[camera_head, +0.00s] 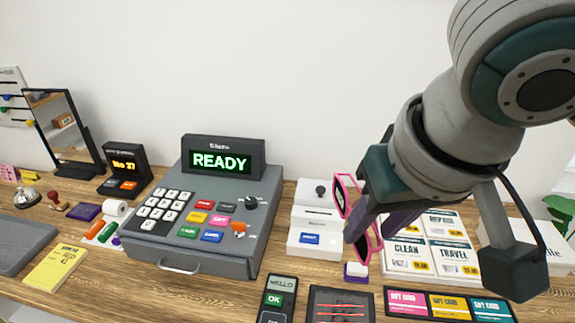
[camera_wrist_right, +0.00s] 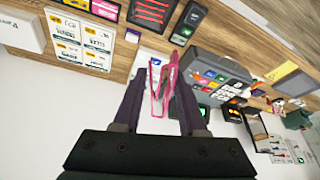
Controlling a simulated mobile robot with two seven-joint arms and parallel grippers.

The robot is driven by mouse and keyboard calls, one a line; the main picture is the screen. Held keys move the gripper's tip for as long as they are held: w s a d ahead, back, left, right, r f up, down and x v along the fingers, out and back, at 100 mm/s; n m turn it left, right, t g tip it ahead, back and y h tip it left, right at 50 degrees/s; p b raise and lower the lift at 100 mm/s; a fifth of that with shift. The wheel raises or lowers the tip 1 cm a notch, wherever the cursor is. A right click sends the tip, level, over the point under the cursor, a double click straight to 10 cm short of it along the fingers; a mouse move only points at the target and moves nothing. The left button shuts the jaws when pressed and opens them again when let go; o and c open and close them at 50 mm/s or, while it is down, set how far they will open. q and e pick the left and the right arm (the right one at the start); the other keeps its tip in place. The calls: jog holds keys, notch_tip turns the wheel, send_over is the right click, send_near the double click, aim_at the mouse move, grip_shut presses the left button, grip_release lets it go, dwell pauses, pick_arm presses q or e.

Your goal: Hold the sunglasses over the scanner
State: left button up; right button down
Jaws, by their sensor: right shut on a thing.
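The pink-framed sunglasses (camera_head: 368,246) have dark lenses and hang tilted, nearly on edge, in my right gripper (camera_head: 372,228). The gripper is shut on them, and its fingers hide part of the frame. In the right wrist view the sunglasses (camera_wrist_right: 155,76) show between the two purple fingers (camera_wrist_right: 160,88). The scanner (camera_head: 341,309), a dark panel with red lines, lies at the counter's front edge and is cut off by the picture. It also shows in the wrist view (camera_wrist_right: 153,12). In the head view the sunglasses appear behind the scanner, apart from it. My left gripper is not in view.
A grey cash register (camera_head: 215,205) reading READY stands left of the sunglasses. A card terminal (camera_head: 275,300) is left of the scanner, and gift cards (camera_head: 450,304) lie right of it. White boxes (camera_head: 318,230) and a price board (camera_head: 432,262) stand close to the gripper.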

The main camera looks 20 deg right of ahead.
jog(key=w+d+f+m+b, duration=0.1)
jog(key=f+b, duration=0.7)
jog(key=f, duration=0.2)
jog(key=w+d+f+m+b, duration=0.1)
jog(key=f+b, duration=0.8)
jog(key=f, duration=0.1)
jog(key=w+d+f+m+h+b, duration=0.1)
jog(key=f+b, duration=0.8)
jog(key=f, duration=0.2)
jog(key=shift+w+d, duration=0.15)
jog(key=shift+w, duration=0.1)
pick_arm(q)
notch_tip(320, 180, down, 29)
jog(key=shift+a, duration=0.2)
pick_arm(e)
jog(key=shift+r, duration=0.1)
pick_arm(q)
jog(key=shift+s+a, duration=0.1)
